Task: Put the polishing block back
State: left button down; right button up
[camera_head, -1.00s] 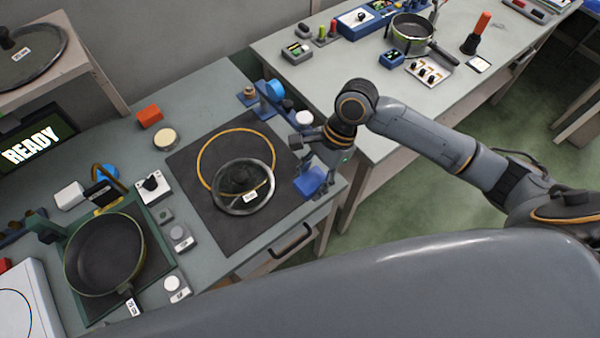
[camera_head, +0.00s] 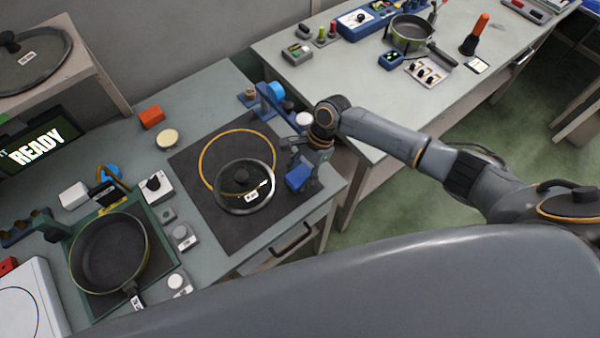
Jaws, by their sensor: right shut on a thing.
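My right gripper (camera_head: 296,164) is over the right edge of the dark mat (camera_head: 235,235). It is shut on a blue block (camera_head: 299,177), which I take to be the polishing block. The block hangs below the fingers, right of the glass lid (camera_head: 224,203); whether it touches the surface is unclear. The lid has a dark knob and a white label and overlaps an orange ring (camera_head: 202,150) on the mat. My left gripper is not in view.
A blue fixture (camera_head: 270,98) with round parts stands behind the mat. An orange block (camera_head: 151,117) and a round cream pad (camera_head: 167,138) lie at the mat's upper left. A pan (camera_head: 108,253) sits in a green fixture at left. The mat's front part is clear.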

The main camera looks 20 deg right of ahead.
aim_at(309, 169)
jog(key=o, duration=1.1)
jog(key=shift+f, duration=0.1)
jog(key=b+v, duration=0.1)
jog(key=v, duration=0.6)
jog(key=shift+d+r, duration=0.1)
jog(key=shift+r, duration=0.3)
